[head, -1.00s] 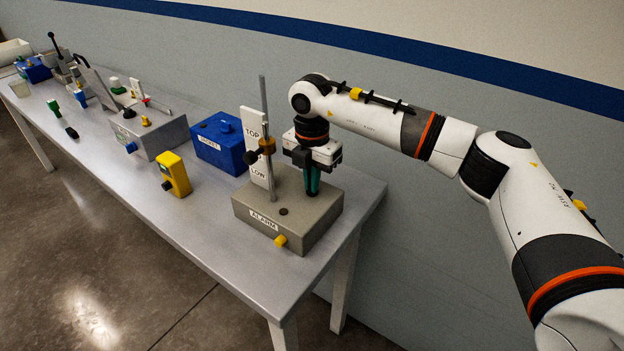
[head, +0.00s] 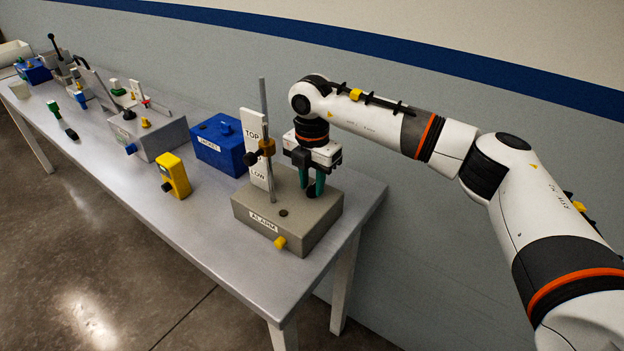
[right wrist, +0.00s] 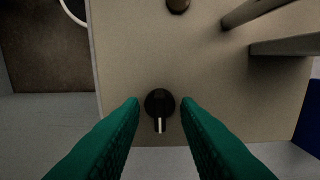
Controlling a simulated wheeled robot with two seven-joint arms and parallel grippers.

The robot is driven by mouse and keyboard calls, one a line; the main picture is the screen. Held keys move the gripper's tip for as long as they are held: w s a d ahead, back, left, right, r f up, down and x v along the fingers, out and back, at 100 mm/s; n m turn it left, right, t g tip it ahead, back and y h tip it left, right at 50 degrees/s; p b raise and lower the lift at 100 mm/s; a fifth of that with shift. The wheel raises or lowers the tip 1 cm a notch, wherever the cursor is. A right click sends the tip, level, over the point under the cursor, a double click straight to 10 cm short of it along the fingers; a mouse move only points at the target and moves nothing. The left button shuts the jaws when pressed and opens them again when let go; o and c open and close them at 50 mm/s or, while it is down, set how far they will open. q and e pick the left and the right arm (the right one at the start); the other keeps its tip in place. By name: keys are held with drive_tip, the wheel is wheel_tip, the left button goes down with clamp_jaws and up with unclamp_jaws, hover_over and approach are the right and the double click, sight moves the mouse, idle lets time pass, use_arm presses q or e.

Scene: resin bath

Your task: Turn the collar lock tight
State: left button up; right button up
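A brass collar (head: 267,147) sits on the upright metal rod (head: 263,95), with a small black knob (head: 251,158) on its left side, taken to be the collar lock. The rod stands on the grey ALARM box (head: 240,214), beside a white TOP/LOW scale board (head: 252,127). My right gripper (head: 314,190) points down over the box's right part, away from the collar. Its green fingers are open on either side of a black dial knob (right wrist: 160,103) with a white pointer line, with gaps showing in the right wrist view. The collar is not in the wrist view. My left gripper is not in view.
A yellow knob (head: 280,242) sticks out of the box front. A blue box (head: 218,150) and a yellow device (head: 174,176) stand to the left on the metal table (head: 215,240). A grey box (head: 163,138) and several smaller items stand farther left.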

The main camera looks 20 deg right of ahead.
sight(312, 185)
wheel_tip(312, 185, up, 12)
drive_tip(key=b, duration=0.1)
idle(0.4)
